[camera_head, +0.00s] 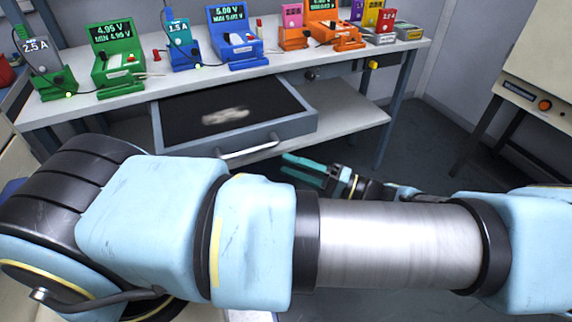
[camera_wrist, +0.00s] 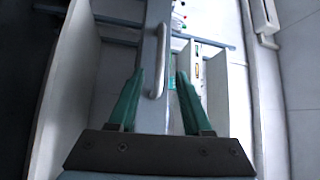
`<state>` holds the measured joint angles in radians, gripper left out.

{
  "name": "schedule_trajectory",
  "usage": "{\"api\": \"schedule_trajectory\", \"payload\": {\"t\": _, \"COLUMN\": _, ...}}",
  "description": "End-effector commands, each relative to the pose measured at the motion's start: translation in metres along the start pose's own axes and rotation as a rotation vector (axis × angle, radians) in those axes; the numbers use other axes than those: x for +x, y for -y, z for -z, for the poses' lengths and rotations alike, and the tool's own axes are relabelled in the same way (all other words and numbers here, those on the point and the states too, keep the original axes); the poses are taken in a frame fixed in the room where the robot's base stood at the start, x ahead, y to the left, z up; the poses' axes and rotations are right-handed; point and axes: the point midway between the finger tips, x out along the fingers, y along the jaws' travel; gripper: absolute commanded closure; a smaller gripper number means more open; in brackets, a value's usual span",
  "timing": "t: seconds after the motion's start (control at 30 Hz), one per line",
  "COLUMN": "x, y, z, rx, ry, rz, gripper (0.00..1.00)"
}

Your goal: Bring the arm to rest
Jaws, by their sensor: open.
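My gripper (camera_head: 303,168) has green fingers and is in front of the open drawer (camera_head: 172,137), just right of its handle (camera_head: 250,150) in the head view. In the wrist view my gripper (camera_wrist: 157,88) has its two fingers spread apart with nothing held between them. The drawer handle (camera_wrist: 158,60) shows beyond the fingertips there; I cannot tell the exact gap. My arm crosses the lower part of the head view, and the gripper's wrist is partly hidden behind it.
The drawer is pulled out under a white bench (camera_head: 60,110) and holds a pale, blurred item (camera_head: 225,116). Green, blue and orange testers (camera_head: 237,40) line the bench top. A lower shelf (camera_head: 352,118) lies right of the drawer. A beige machine (camera_head: 540,70) stands at right, with open floor (camera_head: 425,140) between.

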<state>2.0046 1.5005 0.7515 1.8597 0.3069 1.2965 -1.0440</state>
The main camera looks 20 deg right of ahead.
Motion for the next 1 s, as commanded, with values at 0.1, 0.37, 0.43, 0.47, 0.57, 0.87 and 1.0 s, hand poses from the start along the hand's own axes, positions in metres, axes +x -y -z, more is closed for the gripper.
{"api": "schedule_trajectory", "payload": {"t": 0.1, "x": 0.0, "y": 0.0, "z": 0.0, "rx": 0.0, "ry": 0.0, "rz": 0.0, "gripper": 0.51}}
{"api": "schedule_trajectory", "payload": {"t": 0.37, "x": 0.001, "y": 0.0, "z": 0.0, "rx": 0.002, "ry": 0.003, "rz": -0.002, "gripper": 0.51}}
{"api": "schedule_trajectory", "payload": {"t": 0.43, "x": 0.006, "y": 0.001, "z": -0.001, "rx": 0.017, "ry": 0.023, "rz": -0.017, "gripper": 0.51}}
{"api": "schedule_trajectory", "payload": {"t": 0.47, "x": 0.009, "y": 0.001, "z": -0.001, "rx": 0.029, "ry": 0.039, "rz": -0.03, "gripper": 0.51}}
{"api": "schedule_trajectory", "payload": {"t": 0.57, "x": 0.029, "y": 0.0, "z": -0.006, "rx": 0.096, "ry": 0.131, "rz": -0.108, "gripper": 0.51}}
{"api": "schedule_trajectory", "payload": {"t": 0.87, "x": 0.086, "y": 0.002, "z": -0.035, "rx": 0.304, "ry": 0.462, "rz": -0.504, "gripper": 0.51}}
{"api": "schedule_trajectory", "payload": {"t": 1.0, "x": 0.1, "y": 0.009, "z": -0.044, "rx": 0.338, "ry": 0.562, "rz": -0.681, "gripper": 0.51}}
